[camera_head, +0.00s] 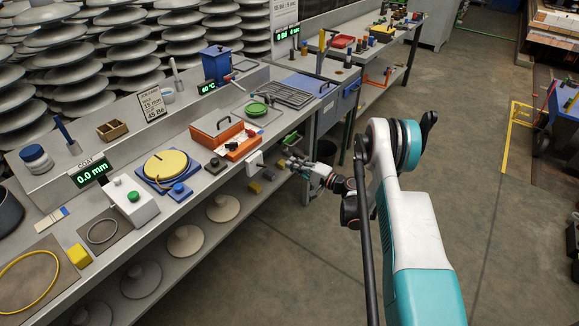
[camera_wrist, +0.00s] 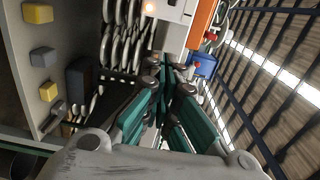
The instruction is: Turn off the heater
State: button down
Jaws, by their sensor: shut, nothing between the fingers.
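An orange box with a grey lid (camera_head: 222,128), which looks like the heater, stands on the bench. Dark parts with red bits sit at its front right. A small white box (camera_head: 256,160) is at the bench's front edge beside it. In the wrist view, the white box (camera_wrist: 176,11) is at the top, by an orange surface (camera_wrist: 203,25); a warm glow shows left of it. My gripper (camera_head: 291,164) is shut and empty, just right of the white box and apart from it. Its teal fingers (camera_wrist: 165,72) point toward the box in the wrist view.
A green-lit temperature display (camera_head: 207,87) stands behind the orange box. A yellow disc device (camera_head: 166,165) and a white box with a green button (camera_head: 133,196) are to the left. A lower shelf (camera_head: 215,232) holds several discs. The floor (camera_head: 300,260) before the bench is clear.

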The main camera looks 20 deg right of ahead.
aim_at(262, 165)
jog(key=b+x, duration=0.3)
jog(key=x, duration=0.5)
jog(key=shift+s+a+b, duration=0.2)
jog(key=shift+s+a, duration=0.35)
jog(key=shift+s, duration=0.3)
jog(key=shift+s+a+b, duration=0.2)
jog(key=shift+s+a, duration=0.3)
jog(key=shift+s, duration=0.3)
jog(key=shift+w+f, duration=0.1)
